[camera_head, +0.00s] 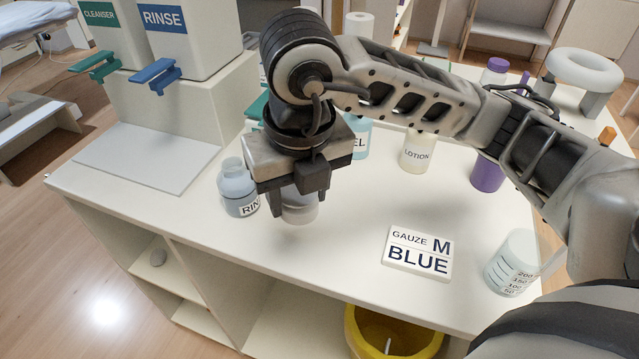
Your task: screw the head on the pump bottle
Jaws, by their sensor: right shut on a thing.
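My right gripper (291,186) points down over the counter, to the right of a pale blue bottle (237,187). It is shut on a pale grey, round piece (299,210) that shows below the fingers. The fingers hide most of this piece, and I cannot tell if it is the pump head. The bottle stands upright with its label reading "RIN" and the rest hidden behind the gripper. Its neck (232,164) shows no pump head. My left gripper is not in view.
Behind my right arm stand a teal "EL" bottle (361,138), a lotion bottle (417,152) and a purple bottle (487,174). A gauze card (418,253) and a measuring beaker (509,263) are at the right. Dispensers (188,52) stand back left. The front counter middle is clear.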

